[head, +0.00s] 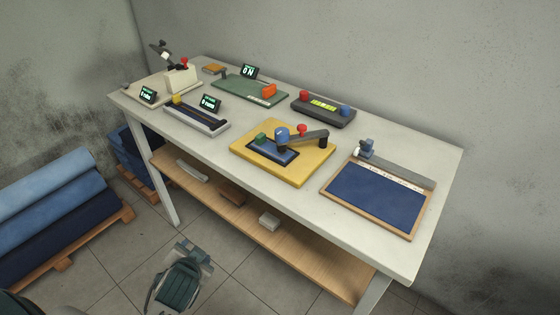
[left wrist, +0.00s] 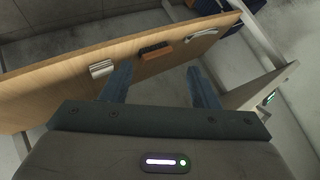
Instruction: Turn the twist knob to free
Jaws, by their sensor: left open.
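I cannot tell for sure which part is the twist knob, as no label for it is readable. A yellow board (head: 309,168) near the front of the table carries a blue round knob (head: 282,133), a red knob (head: 302,129) and a grey bar. A blue-grey block-like part (head: 367,146) sits on the rail of the blue-topped board (head: 375,198) at right. My left gripper (left wrist: 158,85) is open and empty in the left wrist view, facing the lower shelf. In the head view it is low in front of the table (head: 194,254), apart from every fixture. My right gripper is not in view.
The table (head: 300,208) also holds a green panel (head: 240,90), a dark box (head: 323,111) with red and blue buttons, and several small displays. The wooden shelf (head: 300,262) holds a brown brush-like block (left wrist: 157,50). Blue rolls (head: 60,190) lie at left.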

